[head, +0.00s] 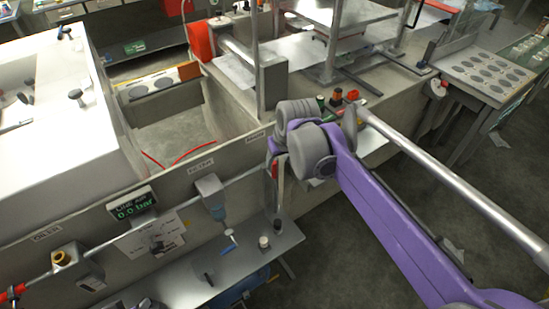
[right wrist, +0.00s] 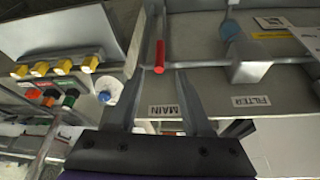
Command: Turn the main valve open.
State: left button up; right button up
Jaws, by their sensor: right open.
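The main valve shows as a grey lever with a red grip (right wrist: 159,56) in the right wrist view, where the picture is upside down. The label MAIN (right wrist: 166,110) is on the panel beside it. My right gripper (right wrist: 160,74) is open, its two grey fingers pointing towards the lever. The red end lies between the fingertip lines, just beyond the tips, and the fingers are not closed on it. In the head view a bit of the red grip (head: 274,170) shows beside my wrist, which hides most of the valve. My left gripper is not in view.
A grey pipe runs along the sink wall with the filter housing (head: 209,187) and a green display (head: 136,205). A steel shelf (head: 190,285) below holds small items. Yellow knobs (right wrist: 55,67) and coloured buttons (right wrist: 50,97) lie left in the wrist view.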

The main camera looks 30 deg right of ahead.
aim_at(273, 169)
jog(key=x, duration=1)
jog(key=shift+w+d+f+b, duration=0.15)
jog(key=shift+w+f+b, duration=0.05)
jog(key=shift+w+b, duration=0.2)
grip_shut()
dwell(1.0)
